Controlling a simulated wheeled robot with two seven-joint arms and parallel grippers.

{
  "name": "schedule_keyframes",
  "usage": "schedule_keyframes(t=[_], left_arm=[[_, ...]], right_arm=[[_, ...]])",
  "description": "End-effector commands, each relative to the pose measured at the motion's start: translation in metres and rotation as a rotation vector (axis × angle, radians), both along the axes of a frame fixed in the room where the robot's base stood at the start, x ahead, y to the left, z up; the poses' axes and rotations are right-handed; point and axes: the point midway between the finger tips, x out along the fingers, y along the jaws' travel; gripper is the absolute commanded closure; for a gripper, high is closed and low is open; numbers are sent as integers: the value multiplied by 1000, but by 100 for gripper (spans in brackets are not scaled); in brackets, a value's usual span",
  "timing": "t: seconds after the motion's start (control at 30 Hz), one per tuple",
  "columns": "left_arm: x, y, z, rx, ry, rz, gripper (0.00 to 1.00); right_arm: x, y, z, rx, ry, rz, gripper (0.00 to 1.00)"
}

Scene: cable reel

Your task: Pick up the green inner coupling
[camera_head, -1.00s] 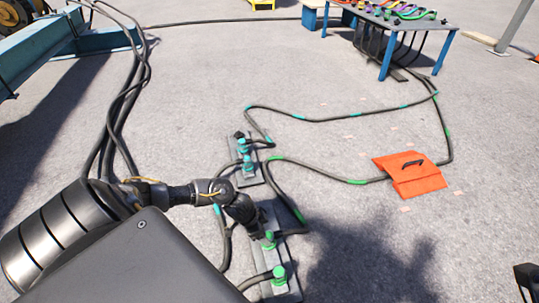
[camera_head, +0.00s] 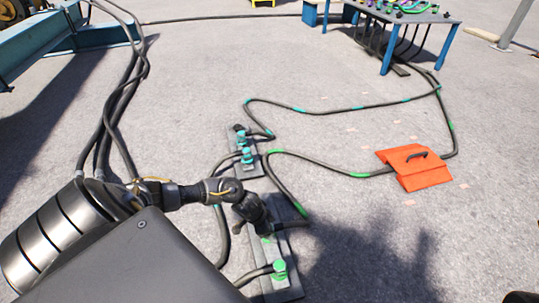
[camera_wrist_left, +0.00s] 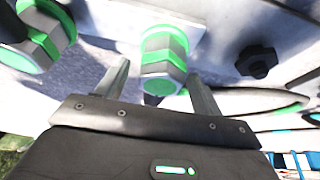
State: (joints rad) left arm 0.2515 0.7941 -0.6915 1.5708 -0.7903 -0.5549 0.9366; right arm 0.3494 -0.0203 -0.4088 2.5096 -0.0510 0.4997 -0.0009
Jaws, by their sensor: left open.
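In the left wrist view, a green-and-grey coupling (camera_wrist_left: 164,58) lies between the two fingers of my open left gripper (camera_wrist_left: 157,72). Gaps show on both sides, so the fingers are beside it, not closed on it. A second green coupling (camera_wrist_left: 42,32) is at the upper left. In the head view, my left gripper (camera_head: 262,228) is over the near plate (camera_head: 287,288) and hides most of the coupling under it. The other green coupling (camera_head: 280,269) stands nearer on that plate. A dark sliver at the bottom right corner may be my right gripper (camera_head: 521,298); its fingers cannot be made out.
A farther plate holds teal couplings (camera_head: 246,155) with cables. Black cables (camera_head: 325,165) loop right across the pavement. An orange cable ramp (camera_head: 415,167) lies at right, and a blue-legged table (camera_head: 388,55) stands at the back.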

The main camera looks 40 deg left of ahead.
Motion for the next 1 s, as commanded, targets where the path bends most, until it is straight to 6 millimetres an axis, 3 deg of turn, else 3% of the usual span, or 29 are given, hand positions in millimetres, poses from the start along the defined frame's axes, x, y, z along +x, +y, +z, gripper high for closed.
schedule_keyframes(t=[0.07, 0.47, 0.77, 0.9, 1.0], left_arm=[[0, 0, 1, 0, 0, 0, 33], [0, 0, 0, 0, 0, 0, 85], [0, 0, 4, 0, -1, 0, 86], [1, 0, 16, 0, -1, 1, 86], [0, 0, 33, -1, -2, -1, 86]], right_arm=[[0, 0, 0, 0, 0, 0, 33], [0, 0, 0, 1, 0, -1, 33], [0, 0, 2, 2, -1, 0, 33], [-1, -2, 8, 8, -5, -2, 33], [7, -5, -1, -7, 48, -21, 33]])
